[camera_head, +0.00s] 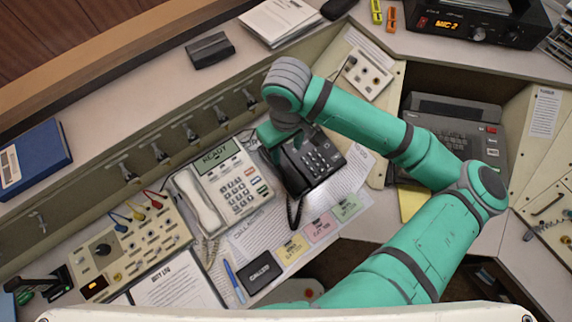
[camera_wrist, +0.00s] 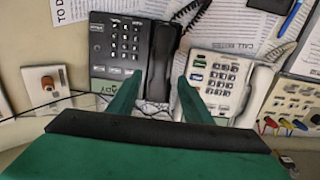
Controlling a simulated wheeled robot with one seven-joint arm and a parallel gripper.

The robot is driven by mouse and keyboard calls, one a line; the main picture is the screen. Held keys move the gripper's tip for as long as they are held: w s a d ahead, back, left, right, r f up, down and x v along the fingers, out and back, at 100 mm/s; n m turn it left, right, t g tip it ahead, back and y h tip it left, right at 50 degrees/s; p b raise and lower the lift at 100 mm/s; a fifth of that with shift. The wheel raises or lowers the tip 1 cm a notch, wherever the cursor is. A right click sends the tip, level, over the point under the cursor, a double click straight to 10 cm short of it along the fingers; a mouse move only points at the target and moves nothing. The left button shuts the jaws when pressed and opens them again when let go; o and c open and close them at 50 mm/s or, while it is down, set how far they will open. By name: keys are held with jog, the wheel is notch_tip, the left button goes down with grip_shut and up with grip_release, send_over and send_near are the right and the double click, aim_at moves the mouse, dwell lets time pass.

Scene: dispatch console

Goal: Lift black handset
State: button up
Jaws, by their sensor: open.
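The black desk phone (camera_head: 318,160) sits on the console, right of the white phone. Its black handset (camera_head: 291,178) lies in its cradle on the left side, partly hidden by my arm in the head view. In the wrist view the handset (camera_wrist: 163,50) runs along the right side of the black phone (camera_wrist: 120,42). My gripper (camera_wrist: 160,76) is open and empty, with one green finger on each side of the handset's near end. Whether the fingers touch it, I cannot tell. In the head view my gripper (camera_head: 276,138) is above the phone's upper left, its fingertips hidden.
The white phone (camera_head: 235,187) with its own handset (camera_head: 197,203) stands close on the left; it also shows in the wrist view (camera_wrist: 215,82). A raised ledge with switches (camera_head: 160,153) runs behind. Coloured notes (camera_head: 320,228) and papers lie in front.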

aim_at(286, 165)
jog(key=shift+a+f, duration=0.15)
jog(key=shift+f, duration=4.65)
grip_shut()
